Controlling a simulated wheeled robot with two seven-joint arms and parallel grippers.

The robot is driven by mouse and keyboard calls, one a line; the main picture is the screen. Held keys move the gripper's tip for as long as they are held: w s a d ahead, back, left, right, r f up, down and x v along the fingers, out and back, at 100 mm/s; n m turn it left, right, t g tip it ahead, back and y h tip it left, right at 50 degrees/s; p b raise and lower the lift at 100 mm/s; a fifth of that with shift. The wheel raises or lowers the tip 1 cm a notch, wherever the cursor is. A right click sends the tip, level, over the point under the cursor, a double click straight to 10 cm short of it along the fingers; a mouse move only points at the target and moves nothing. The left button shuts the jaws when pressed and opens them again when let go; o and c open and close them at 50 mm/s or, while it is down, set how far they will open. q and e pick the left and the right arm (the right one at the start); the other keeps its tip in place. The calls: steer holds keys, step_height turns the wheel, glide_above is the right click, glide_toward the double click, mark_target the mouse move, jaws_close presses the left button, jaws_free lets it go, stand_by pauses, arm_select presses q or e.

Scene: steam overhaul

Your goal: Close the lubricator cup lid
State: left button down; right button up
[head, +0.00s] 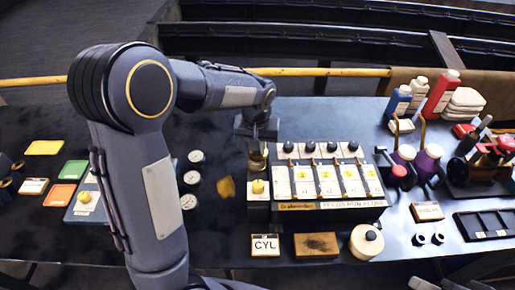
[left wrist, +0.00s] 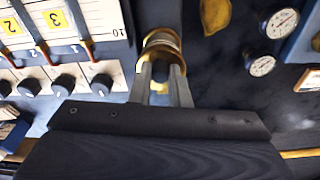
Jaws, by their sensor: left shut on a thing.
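The lubricator (head: 330,182) stands mid-bench, with numbered white panels and black knobs. Its brass cup (head: 257,158) is at the panel's left end; it also shows in the left wrist view (left wrist: 162,42), directly ahead of the fingers. My left gripper (head: 256,138) reaches down onto the cup from behind; its two fingers also show in the left wrist view (left wrist: 163,82). They are shut on a small part at the cup's near edge, apparently the lid. The fingers partly hide it, so the lid's exact angle cannot be told. My right gripper is not in view.
Gauges (head: 192,178) and a yellow cloth (head: 226,187) lie left of the cup. A CYL card (head: 265,246), a brown pad (head: 316,244) and a round cream pot (head: 366,243) are in front. Bottles (head: 440,93) and purple-bodied oil cans (head: 428,160) stand at right.

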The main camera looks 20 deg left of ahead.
mark_target(257, 157)
arm_select(q)
steer(key=c, duration=1.4)
jaws_free()
steer(key=shift+o, duration=0.2)
steer(key=shift+r, duration=0.1)
step_height(257, 157, up, 8)
steer(key=s, duration=0.1)
steer(key=shift+d+f+b, duration=0.15)
steer(key=shift+f+b, duration=0.05)
steer(key=shift+b, duration=0.2)
